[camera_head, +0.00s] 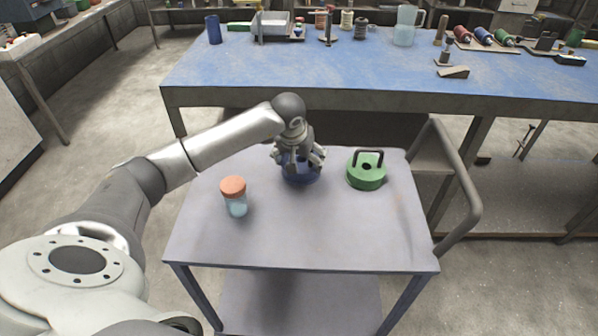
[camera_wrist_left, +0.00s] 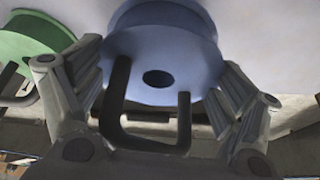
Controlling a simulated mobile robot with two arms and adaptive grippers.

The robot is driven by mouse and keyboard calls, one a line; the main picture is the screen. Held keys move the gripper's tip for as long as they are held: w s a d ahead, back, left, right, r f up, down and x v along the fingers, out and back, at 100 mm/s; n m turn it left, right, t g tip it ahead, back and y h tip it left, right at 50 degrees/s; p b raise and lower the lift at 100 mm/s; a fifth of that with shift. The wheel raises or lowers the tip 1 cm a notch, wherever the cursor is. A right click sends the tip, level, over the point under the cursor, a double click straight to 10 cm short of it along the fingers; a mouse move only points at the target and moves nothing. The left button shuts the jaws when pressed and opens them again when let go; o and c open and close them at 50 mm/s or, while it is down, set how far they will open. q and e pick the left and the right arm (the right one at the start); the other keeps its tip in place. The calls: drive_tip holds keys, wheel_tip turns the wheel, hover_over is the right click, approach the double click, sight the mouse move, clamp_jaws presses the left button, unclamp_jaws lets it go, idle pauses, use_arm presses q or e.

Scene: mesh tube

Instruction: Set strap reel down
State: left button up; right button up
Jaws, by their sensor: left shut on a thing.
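The blue strap reel (camera_head: 301,177) is at the back middle of the grey cart top, under my left gripper. My left gripper (camera_head: 300,162) points down and is shut on it. In the left wrist view the blue reel (camera_wrist_left: 165,55) sits between the two fingers (camera_wrist_left: 160,95), with its dark handle and centre hole facing the camera. Whether the reel touches the cart top or hangs just above it, I cannot tell. A similar green reel with a dark handle (camera_head: 366,175) stands on the cart just to the right. My right gripper is out of view.
A jar with an orange lid (camera_head: 235,197) stands on the cart's left side. The front and right of the cart top (camera_head: 320,235) are clear. The cart's handle (camera_head: 462,190) rises at the right. A blue-topped workbench (camera_head: 330,75) with several items stands behind.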

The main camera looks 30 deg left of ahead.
use_arm(q)
drive_tip(key=b+x, duration=0.1)
drive_tip(key=x, duration=0.1)
drive_tip(key=b+x, duration=0.1)
drive_tip(key=shift+s+a+f, duration=0.15)
drive_tip(key=shift+s+f, duration=0.15)
drive_tip(key=shift+f, duration=0.2)
drive_tip(key=shift+r, duration=0.1)
drive_tip(key=o, duration=1.1)
drive_tip(key=shift+s+f, duration=0.1)
drive_tip(key=shift+f, duration=0.1)
